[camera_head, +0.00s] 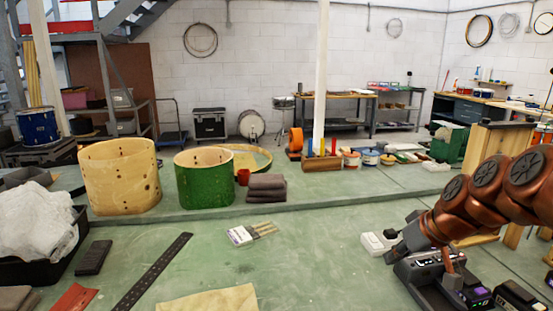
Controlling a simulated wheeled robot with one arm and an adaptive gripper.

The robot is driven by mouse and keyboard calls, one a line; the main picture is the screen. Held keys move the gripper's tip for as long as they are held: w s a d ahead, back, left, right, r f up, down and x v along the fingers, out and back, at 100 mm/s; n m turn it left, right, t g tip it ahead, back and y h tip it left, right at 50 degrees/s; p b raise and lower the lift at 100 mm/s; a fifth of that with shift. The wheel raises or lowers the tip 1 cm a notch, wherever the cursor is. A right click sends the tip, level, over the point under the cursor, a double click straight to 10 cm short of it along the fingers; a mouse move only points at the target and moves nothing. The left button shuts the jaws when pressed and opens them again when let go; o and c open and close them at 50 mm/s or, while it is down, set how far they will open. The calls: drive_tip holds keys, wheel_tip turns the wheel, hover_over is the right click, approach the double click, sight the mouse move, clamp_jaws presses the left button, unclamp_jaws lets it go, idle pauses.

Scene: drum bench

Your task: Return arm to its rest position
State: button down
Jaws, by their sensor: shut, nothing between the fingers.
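My arm, copper-brown with black joint covers, reaches in from the right edge. My gripper (402,246) is at its end, dark grey and pointing down and left. It is shut and holds nothing that I can see. It is over the right part of the green bench (330,255), close to a white block (374,243) and a dark charger-like device (425,270). I cannot tell whether it touches either one.
Behind stand a natural wood drum shell (120,178), a green drum shell (204,180) and folded grey cloths (266,188). Brushes (250,232), a dark slotted bar (152,272) and a tan cloth (210,299) lie in front. The bench's middle is largely clear.

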drive_tip(key=s+a+f+m+g+h+p, duration=0.1)
drive_tip(key=s+a+f+g+p, duration=0.1)
drive_tip(key=s, duration=1.3)
drive_tip(key=s+a+f+m+g+h+p, duration=0.2)
drive_tip(key=s+a+g, duration=0.3)
drive_tip(key=s, duration=1)
drive_tip(key=shift+a+f+h+p, duration=0.15)
drive_tip(key=shift+f+h+p, duration=0.15)
drive_tip(key=shift+f+p, duration=0.25)
drive_tip(key=shift+s, duration=0.1)
